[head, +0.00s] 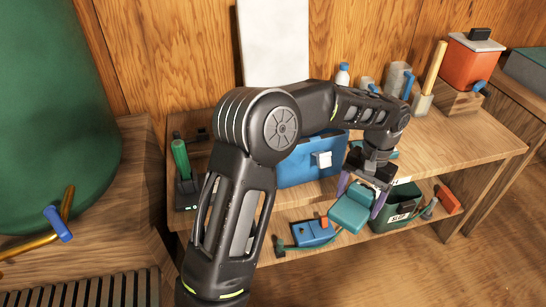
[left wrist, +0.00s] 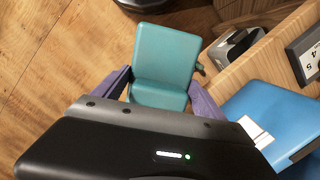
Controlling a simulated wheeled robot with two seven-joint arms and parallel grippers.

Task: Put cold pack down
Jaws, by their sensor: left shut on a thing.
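A teal block-like item, which I take for the cold pack (head: 350,214), is between the purple fingers of my left gripper (head: 361,194). The gripper points down in front of the workbench's front edge, and the pack hangs in front of the lower shelf. In the left wrist view the cold pack (left wrist: 167,55) shows a broad flat face and a lower part between the fingers of the left gripper (left wrist: 160,94). The gripper is shut on it. Whether the pack touches anything below cannot be told. My right gripper is not in view.
A blue box (head: 305,172) stands behind my left arm. A dark green labelled bin (head: 398,212) is right of the pack, low down. A small blue box (head: 313,233) is on the lower shelf (head: 350,246). The bench top (head: 465,143) has bare room at the right.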

